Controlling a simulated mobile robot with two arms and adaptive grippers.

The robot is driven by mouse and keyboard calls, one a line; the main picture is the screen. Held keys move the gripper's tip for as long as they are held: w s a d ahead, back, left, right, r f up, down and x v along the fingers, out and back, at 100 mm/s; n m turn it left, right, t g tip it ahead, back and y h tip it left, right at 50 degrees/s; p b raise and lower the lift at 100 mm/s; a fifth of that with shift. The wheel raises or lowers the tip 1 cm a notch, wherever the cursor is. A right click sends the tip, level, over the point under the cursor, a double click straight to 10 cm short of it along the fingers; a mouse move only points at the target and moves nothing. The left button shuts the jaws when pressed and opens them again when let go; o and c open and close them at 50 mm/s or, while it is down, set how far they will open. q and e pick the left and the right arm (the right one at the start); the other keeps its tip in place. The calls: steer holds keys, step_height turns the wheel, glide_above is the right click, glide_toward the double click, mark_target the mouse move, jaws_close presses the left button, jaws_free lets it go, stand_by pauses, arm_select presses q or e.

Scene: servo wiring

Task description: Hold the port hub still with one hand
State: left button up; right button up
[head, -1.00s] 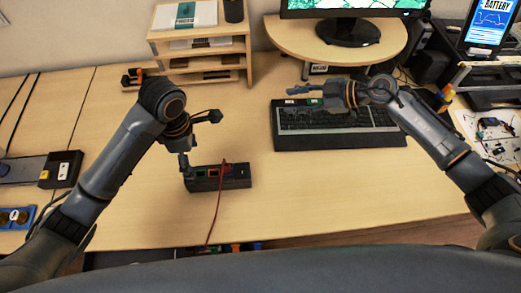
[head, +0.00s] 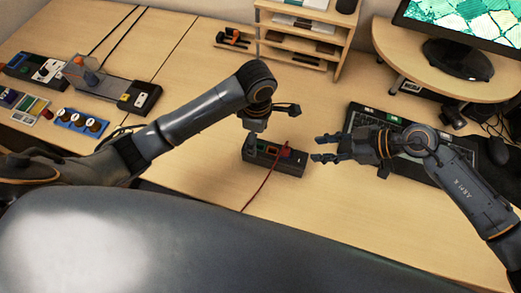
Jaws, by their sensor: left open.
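The port hub (head: 289,166) is a dark, long block on the desk in the middle of the head view, with coloured ports along its top. A red cable (head: 257,188) runs from it toward the near edge. My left gripper (head: 273,124) is open, its fingers spread wide, just behind and above the left end of the hub. One finger points down near that end; I cannot tell whether it touches. My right gripper (head: 318,148) is open and empty, just right of the hub, with its fingers pointing left at it.
A keyboard (head: 362,116) lies behind my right gripper. A wooden shelf (head: 297,47) and a monitor on a riser (head: 440,82) stand at the back. Several boxes and a blue panel with round knobs (head: 80,122) lie at the left. The desk left of the hub is clear.

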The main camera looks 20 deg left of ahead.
mark_target(258, 149)
arm_select(q)
step_height(258, 149, down, 9)
steer(key=shift+f, duration=0.2)
stand_by(0.3)
steer(key=c, duration=1.4)
